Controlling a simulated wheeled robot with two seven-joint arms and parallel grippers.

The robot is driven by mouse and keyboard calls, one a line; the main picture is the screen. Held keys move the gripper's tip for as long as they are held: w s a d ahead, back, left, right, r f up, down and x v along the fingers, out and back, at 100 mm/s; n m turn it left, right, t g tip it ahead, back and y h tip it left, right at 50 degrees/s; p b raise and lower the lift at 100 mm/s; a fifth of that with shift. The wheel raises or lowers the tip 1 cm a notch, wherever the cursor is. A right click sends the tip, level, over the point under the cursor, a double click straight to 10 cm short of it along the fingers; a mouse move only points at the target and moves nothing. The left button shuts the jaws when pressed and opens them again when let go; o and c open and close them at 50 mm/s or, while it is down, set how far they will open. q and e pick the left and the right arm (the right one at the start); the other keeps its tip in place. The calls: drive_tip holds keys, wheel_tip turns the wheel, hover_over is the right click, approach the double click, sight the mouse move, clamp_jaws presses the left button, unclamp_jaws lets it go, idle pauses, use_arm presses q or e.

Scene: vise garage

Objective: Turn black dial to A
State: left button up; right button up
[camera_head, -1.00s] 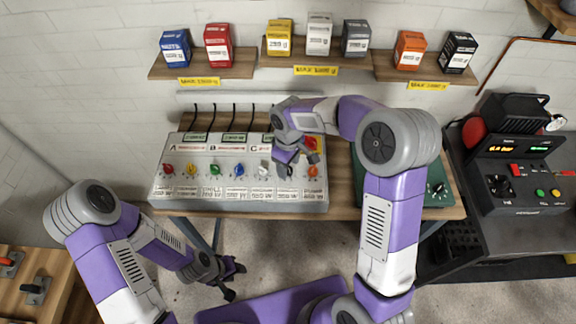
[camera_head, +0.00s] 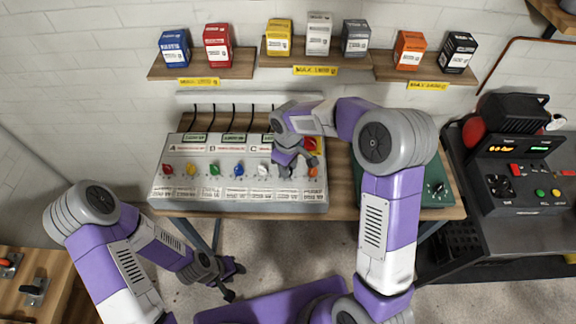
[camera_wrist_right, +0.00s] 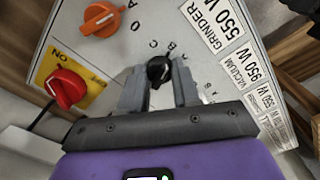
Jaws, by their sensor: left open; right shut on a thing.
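The black dial (camera_wrist_right: 158,70) sits on the grey control panel (camera_wrist_right: 215,85) in the right wrist view, with small letters A, B and C printed around its upper side. My right gripper (camera_wrist_right: 160,88) is shut on the dial, one finger on each side. I cannot read clearly which letter the dial points at. In the head view my right gripper (camera_head: 294,168) is at the right part of the panel (camera_head: 175,204) and hides the black dial. My left gripper (camera_head: 238,282) is open and empty, low in front of the bench.
An orange dial (camera_wrist_right: 103,20) and a red knob on a yellow plate (camera_wrist_right: 66,88) are close to my right gripper. Several coloured knobs line the panel to its left. Shelves with small boxes hang above. A green device (camera_head: 437,190) is at the right of the bench.

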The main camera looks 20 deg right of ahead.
drive_tip(key=shift+m, duration=0.4)
drive_tip(key=m, duration=0.2)
drive_tip(key=shift+m+b, duration=0.3)
drive_tip(key=shift+m, duration=2.2)
drive_tip(key=o, duration=1)
drive_tip(key=shift+o, duration=0.2)
wheel_tip(320, 180, up, 8)
drive_tip(key=shift+f+p, duration=0.15)
drive_tip(key=shift+p, duration=0.4)
